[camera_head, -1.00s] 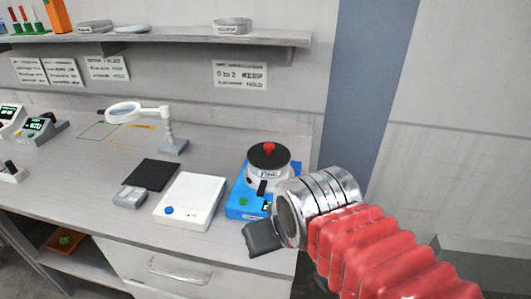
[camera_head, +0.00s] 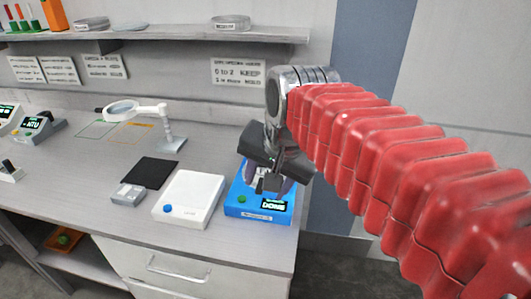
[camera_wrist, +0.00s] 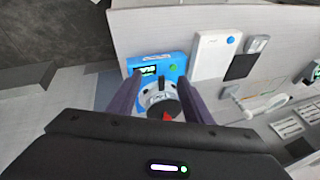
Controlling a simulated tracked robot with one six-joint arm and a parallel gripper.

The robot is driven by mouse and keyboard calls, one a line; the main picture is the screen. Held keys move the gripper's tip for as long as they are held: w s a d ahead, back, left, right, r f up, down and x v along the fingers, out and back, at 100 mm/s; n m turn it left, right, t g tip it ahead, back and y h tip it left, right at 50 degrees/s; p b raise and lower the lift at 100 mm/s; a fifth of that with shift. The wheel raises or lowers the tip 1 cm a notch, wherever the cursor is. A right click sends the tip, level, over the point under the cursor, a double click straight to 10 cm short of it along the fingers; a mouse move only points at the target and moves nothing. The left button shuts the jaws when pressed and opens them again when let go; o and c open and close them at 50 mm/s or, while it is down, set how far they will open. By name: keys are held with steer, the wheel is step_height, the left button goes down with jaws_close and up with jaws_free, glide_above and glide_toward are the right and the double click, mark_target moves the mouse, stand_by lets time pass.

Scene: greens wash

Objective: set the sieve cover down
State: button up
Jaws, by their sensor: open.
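The sieve cover is a black disc with a red knob. In the wrist view the sieve cover (camera_wrist: 158,107) shows between my fingers, over a pale metal sieve (camera_wrist: 148,97) on a blue shaker (camera_wrist: 176,63). In the head view my gripper (camera_head: 267,182) is over the blue shaker (camera_head: 237,206) and hides the cover. My gripper is open, with one dark finger on each side of the cover and sieve. Whether the fingers touch anything cannot be told. The shaker's display reads DONE.
A white scale (camera_head: 190,197) stands just left of the shaker. A black mat (camera_head: 150,174), a small grey box (camera_head: 128,195) and a magnifier lamp (camera_head: 168,138) are further left. A shelf (camera_head: 200,37) runs above the bench. The bench's right edge is close to the shaker.

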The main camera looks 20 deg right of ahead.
steer(key=w+d+r+m+g, duration=0.1)
steer(key=w+d+r+m, duration=0.2)
steer(key=w+d+m, duration=0.3)
steer(key=w+d+r+m+y, duration=0.1)
steer(key=w+d+r+m, duration=0.2)
steer(key=w+m, duration=1.1)
steer(key=shift+w+d+m+g, duration=0.15)
steer(key=shift+d+m+g, duration=0.25)
steer(key=shift+d+m, duration=0.85)
steer(key=shift+d+n, duration=0.3)
steer(key=shift+n, duration=0.05)
steer(key=x, duration=0.8)
steer(key=shift+w+a+f, duration=0.1)
steer(key=shift+a+f, duration=0.05)
steer(key=shift+f, duration=0.05)
steer(key=shift+f, duration=0.1)
steer(key=shift+x, duration=2.5)
